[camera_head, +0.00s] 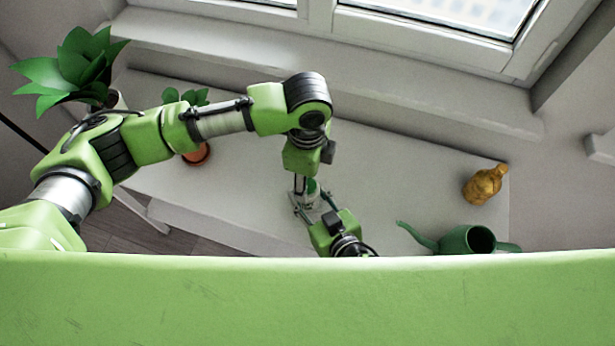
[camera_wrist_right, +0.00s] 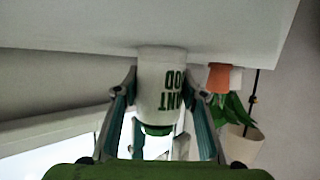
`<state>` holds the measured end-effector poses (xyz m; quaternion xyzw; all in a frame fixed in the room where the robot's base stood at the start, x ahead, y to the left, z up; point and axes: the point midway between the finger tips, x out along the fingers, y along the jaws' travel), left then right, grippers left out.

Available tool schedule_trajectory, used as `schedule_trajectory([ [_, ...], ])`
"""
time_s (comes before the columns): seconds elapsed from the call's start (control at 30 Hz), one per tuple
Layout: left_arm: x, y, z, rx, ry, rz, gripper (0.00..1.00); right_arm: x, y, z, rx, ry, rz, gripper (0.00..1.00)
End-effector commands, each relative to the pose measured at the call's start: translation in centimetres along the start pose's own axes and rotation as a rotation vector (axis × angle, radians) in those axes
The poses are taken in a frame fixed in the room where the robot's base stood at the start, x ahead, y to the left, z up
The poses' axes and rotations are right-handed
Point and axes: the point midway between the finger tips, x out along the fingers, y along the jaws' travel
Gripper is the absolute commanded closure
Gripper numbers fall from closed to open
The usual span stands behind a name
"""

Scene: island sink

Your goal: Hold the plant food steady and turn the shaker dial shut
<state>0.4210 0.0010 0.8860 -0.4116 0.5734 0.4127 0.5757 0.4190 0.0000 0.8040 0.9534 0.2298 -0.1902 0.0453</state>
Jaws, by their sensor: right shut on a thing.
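The plant food (camera_head: 313,187) is a small white container with a green dial top, standing on the white table. In the right wrist view the plant food (camera_wrist_right: 158,90) appears upside down with green lettering, its green dial (camera_wrist_right: 158,129) at the lower end. My right gripper (camera_head: 312,204) is shut on the container's body, one finger on each side; it also shows in the right wrist view (camera_wrist_right: 162,90). My left gripper (camera_head: 300,188) points down at the dial, close to it. Its fingers are partly hidden, so contact and opening are unclear.
A green watering can (camera_head: 464,240) stands right of my right gripper. A yellow figure-like object (camera_head: 485,184) is near the table's right end. A potted plant (camera_head: 195,153) stands behind my left arm, and a larger leafy plant (camera_head: 78,66) at far left. Windows line the back.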

Motion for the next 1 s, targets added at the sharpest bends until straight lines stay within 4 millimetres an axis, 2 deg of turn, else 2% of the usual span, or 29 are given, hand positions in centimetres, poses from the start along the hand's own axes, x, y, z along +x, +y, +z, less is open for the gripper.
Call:
schedule_trajectory([
  [0.23, -0.1, 0.0, -0.1, 0.001, 0.003, 0.0, 0.55, 0.0, 0.0, 0.1, 0.0, -0.002, 0.0, 0.86],
  [0.37, -1.0, -0.1, -0.1, 0.0, 0.004, -0.002, 0.55, 0.0, 0.0, 0.1, 0.0, -0.002, 0.0, 0.86],
  [0.8, -9.6, -0.1, -0.1, 0.002, 0.002, -0.004, 0.55, 0.0, 0.0, 0.1, 0.001, -0.002, 0.0, 0.86],
  [1.0, -11.7, 0.0, -0.1, 0.0, 0.002, -0.001, 0.55, 0.0, 0.0, 0.1, 0.001, -0.002, 0.0, 0.86],
])
